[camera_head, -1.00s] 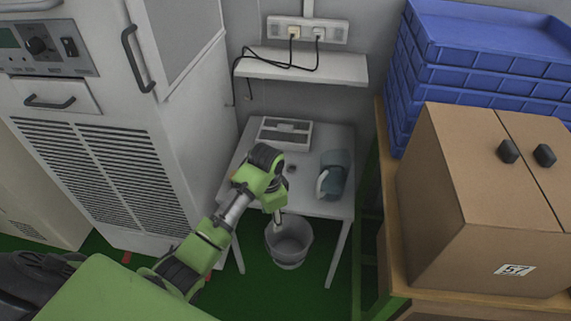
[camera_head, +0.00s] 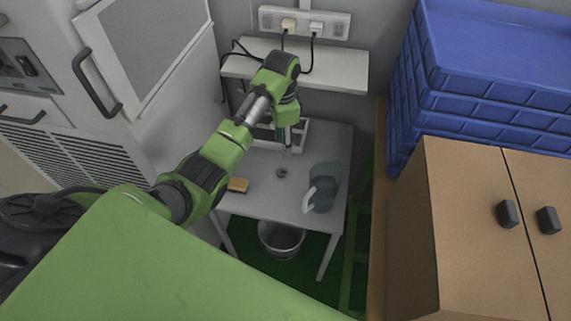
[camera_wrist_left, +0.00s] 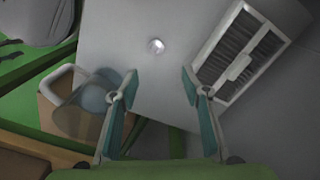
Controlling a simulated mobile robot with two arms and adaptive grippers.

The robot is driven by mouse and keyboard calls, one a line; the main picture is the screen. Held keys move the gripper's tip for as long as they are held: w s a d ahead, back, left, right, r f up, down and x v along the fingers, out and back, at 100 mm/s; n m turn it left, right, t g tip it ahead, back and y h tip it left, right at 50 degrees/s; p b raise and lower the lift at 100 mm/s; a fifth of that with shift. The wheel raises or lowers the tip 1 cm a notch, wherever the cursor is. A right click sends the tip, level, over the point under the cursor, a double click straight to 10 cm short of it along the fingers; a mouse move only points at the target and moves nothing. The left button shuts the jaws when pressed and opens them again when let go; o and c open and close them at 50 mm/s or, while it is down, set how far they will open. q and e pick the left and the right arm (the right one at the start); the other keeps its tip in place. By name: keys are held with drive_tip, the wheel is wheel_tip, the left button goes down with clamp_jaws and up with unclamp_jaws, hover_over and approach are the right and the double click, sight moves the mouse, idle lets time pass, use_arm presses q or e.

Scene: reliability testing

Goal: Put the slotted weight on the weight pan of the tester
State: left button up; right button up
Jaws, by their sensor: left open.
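A small round grey metal piece (camera_head: 281,173), which looks like the slotted weight, lies on the white table (camera_head: 262,195). It also shows as a small shiny disc in the left wrist view (camera_wrist_left: 155,46), beyond and between the fingertips, not touching them. My left gripper (camera_head: 287,151) points down above the table near the piece, open and empty; its spread fingers show in the left wrist view (camera_wrist_left: 157,92). The slot cannot be made out. I cannot pick out the tester or its weight pan in either view. My right gripper is not in view.
A clear jug (camera_head: 323,187) stands right of the metal piece. A brown-yellow block (camera_head: 237,185) lies at the left. A white slatted tray (camera_wrist_left: 240,52) is at the table's back. A shelf (camera_head: 335,68) is above, a bucket (camera_head: 283,240) below.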

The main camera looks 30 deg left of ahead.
sight(282, 169)
use_arm(q)
drive_tip(key=f, duration=0.8)
drive_tip(key=s+f, duration=0.1)
drive_tip(key=f, duration=0.3)
drive_tip(key=shift+f+b, duration=0.25)
drive_tip(key=shift+b, duration=0.05)
drive_tip(key=shift+s, duration=0.1)
clamp_jaws()
